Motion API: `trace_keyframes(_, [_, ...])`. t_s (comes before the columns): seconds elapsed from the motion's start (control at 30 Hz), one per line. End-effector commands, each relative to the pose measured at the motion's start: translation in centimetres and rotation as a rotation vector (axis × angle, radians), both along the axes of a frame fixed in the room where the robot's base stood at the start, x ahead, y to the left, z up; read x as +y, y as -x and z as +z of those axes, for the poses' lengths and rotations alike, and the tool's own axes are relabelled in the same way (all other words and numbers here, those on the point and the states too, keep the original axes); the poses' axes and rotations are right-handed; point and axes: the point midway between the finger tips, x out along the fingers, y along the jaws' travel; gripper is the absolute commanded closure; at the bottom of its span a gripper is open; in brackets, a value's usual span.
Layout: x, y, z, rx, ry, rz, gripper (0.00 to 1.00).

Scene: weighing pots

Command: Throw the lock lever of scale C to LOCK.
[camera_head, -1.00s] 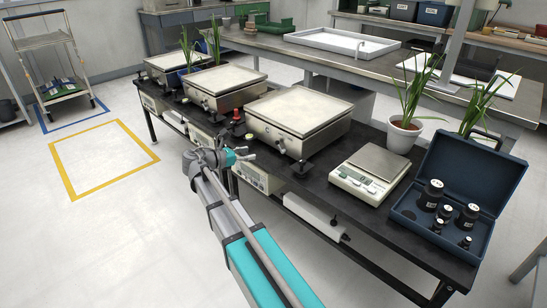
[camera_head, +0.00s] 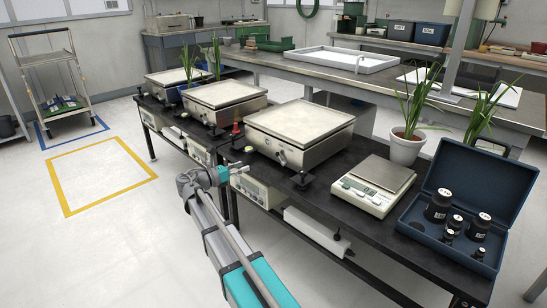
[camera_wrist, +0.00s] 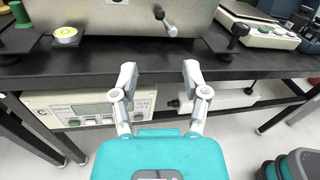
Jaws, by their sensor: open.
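Scale C (camera_head: 300,125) is the nearest of the steel scales on the black bench. The letter C shows on its cream readout box (camera_wrist: 90,108) under the bench edge. Its lock lever (camera_wrist: 166,20) is a short metal lever on the front face, slanting from upper left to lower right; it also shows small in the head view (camera_head: 282,157). I cannot read any LOCK marking. My gripper (camera_wrist: 159,74) is open and empty, in front of the bench edge. Its fingers point toward the scale's front, and the lever is beyond them, apart from both. It also shows in the head view (camera_head: 232,172).
A black knobbed post (camera_wrist: 238,31) stands right of the scale front, and a yellow-topped disc (camera_wrist: 66,35) stands left. A small balance (camera_head: 376,185) and a blue weight case (camera_head: 465,195) are farther right. Open floor (camera_head: 90,250) lies left of the bench.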

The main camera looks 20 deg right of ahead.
Motion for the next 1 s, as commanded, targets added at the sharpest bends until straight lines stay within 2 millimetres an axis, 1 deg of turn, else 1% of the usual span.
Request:
trace_keyframes(0.27, [-1.8,-0.3,0.0,-0.001,-0.001,0.0,0.41])
trace_keyframes(0.47, [-4.4,-0.7,0.0,-0.001,-0.001,-0.001,0.41])
trace_keyframes(0.8, [-9.4,-1.4,0.0,-0.001,-0.001,-0.002,0.41])
trace_keyframes(1.0, [-11.9,-1.8,0.0,-0.001,-0.001,-0.002,0.41])
